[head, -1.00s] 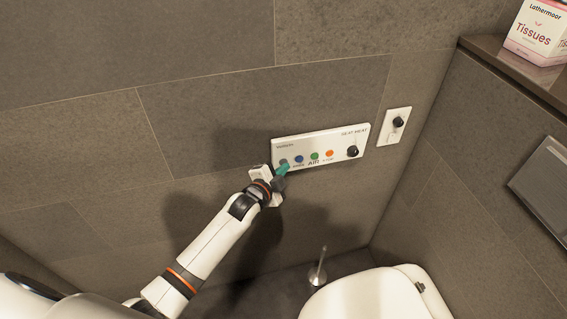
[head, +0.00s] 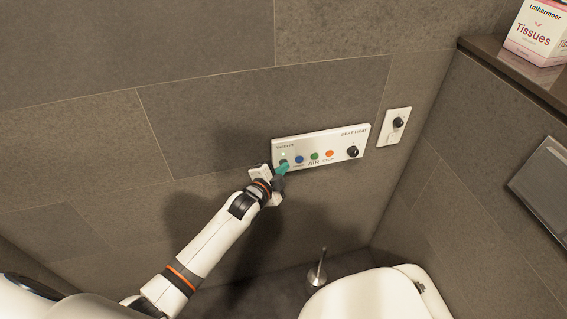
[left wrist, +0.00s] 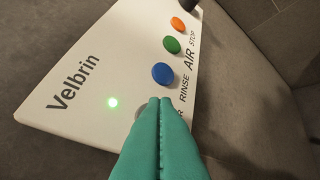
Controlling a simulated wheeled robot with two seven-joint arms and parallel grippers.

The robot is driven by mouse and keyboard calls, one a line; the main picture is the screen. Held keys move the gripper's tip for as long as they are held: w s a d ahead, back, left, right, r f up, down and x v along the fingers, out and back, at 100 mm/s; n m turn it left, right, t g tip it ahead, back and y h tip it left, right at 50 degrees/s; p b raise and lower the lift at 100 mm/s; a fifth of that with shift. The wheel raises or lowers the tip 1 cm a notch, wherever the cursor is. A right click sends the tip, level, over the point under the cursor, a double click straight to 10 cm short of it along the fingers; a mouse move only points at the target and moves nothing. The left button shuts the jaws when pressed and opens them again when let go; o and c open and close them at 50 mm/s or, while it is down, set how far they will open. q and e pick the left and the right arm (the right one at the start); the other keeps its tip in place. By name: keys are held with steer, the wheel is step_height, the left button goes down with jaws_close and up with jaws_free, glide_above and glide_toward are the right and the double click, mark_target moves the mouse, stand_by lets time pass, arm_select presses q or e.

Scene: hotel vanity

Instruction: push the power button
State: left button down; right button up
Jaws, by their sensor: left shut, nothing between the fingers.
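A white control panel (head: 340,140) marked "Velbrin" is fixed to the tiled wall. The grey power button, at its left end, shows only as a sliver in the left wrist view (left wrist: 140,111), mostly hidden behind my fingertips. My right gripper is not in view.
Blue (left wrist: 162,73), green (left wrist: 171,44) and orange (left wrist: 178,24) buttons sit beside it, then a black knob (head: 352,152). A separate knob plate (head: 394,126) is further right. The toilet (head: 368,298) stands below, and a tissue box (head: 537,32) sits on a shelf.

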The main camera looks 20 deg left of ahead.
arm_select(q)
steer(key=shift+s+d+p, duration=0.3)
steer(key=shift+s, duration=0.2)
steer(key=s+d+p, duration=0.1)
steer(key=s, duration=0.1)
steer(key=s+d+p, duration=0.2)
steer(key=s, duration=0.1)
steer(key=shift+d, duration=0.2)
stand_by(0.5)
